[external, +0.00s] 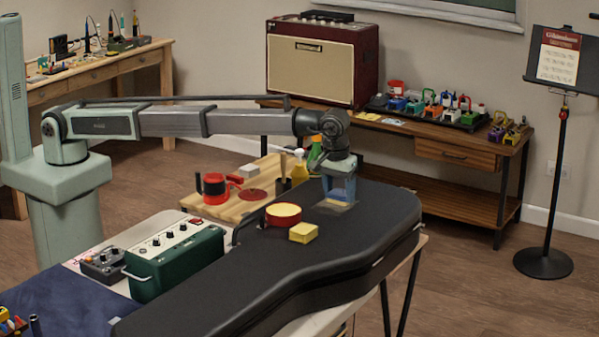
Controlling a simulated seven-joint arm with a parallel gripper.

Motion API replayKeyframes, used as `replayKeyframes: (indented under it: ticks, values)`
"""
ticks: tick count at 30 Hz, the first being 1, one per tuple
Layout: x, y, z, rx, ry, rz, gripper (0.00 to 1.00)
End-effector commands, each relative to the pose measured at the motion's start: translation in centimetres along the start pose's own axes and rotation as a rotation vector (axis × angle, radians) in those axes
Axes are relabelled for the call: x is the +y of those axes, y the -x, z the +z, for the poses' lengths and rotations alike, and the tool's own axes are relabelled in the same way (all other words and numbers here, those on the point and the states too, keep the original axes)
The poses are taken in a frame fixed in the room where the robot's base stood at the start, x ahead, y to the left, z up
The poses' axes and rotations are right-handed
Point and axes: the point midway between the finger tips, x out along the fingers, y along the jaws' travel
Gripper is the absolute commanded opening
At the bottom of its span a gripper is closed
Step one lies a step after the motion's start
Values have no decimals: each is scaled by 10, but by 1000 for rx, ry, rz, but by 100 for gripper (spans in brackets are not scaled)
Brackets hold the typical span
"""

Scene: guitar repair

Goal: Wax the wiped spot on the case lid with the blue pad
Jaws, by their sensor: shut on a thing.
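The black guitar case (270,268) lies closed, with its lid facing up. My gripper (339,196) points down over the far end of the lid. It is shut on the blue pad (338,187), which is partly hidden by the fingers. A paler patch (332,207) shows on the lid just under and beside the pad. I cannot tell whether the pad touches the lid. A round red tin with a yellow top (283,213) sits on the lid to the left of my gripper. A yellow block (303,232) lies on the lid near the tin.
A wooden board (233,210) behind the case holds a red-and-black pot (214,188), a yellow bottle (299,170) and a green bottle (316,154). A green amplifier box (176,262) stands left of the case. The lid's near part is clear.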

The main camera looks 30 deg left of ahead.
Motion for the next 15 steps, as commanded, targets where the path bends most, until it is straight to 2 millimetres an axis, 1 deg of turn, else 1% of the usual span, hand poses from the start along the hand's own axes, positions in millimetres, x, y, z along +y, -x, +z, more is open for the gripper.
replayKeyframes:
  ticks: [5,15]
  values:
    - [0,-1,2,0,0,-1,28]
    - [0,2,16,-1,-1,-1,28]
